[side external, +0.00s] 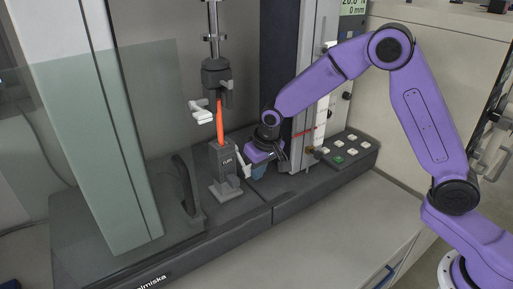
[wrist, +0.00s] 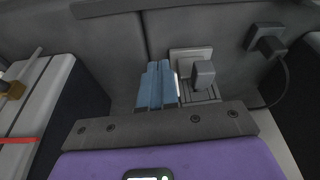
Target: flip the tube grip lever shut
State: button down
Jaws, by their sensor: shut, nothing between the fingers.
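The lower grip (side external: 223,163) is a dark grey block with a small, hard-to-read label on its front. It stands on the tester's base, and an orange tube (side external: 219,122) rises from its top to the upper grip (side external: 217,75). A white lever (side external: 243,165) shows at the lower grip's right side. Another white lever (side external: 201,112) sticks out left below the upper grip. My gripper (side external: 257,172) is low, just right of the lower grip's lever; whether they touch is unclear. In the wrist view its blue fingers (wrist: 157,85) are together and empty, with a pale sliver beside them.
A clear shield panel (side external: 100,150) stands at the left. A panel of buttons (side external: 345,150) lies right of my gripper, beside the tester's column (side external: 305,110). A dark curved piece (side external: 189,187) stands left of the lower grip. The bench front (side external: 350,230) is clear.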

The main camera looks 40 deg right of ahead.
jog(key=shift+r, duration=0.15)
jog(key=shift+r, duration=0.7)
jog(key=s+d+r, duration=0.1)
jog(key=s+r, duration=0.7)
jog(key=s, duration=0.3)
dwell(0.3)
jog(key=shift+s+r, duration=0.1)
jog(key=shift+s, duration=0.1)
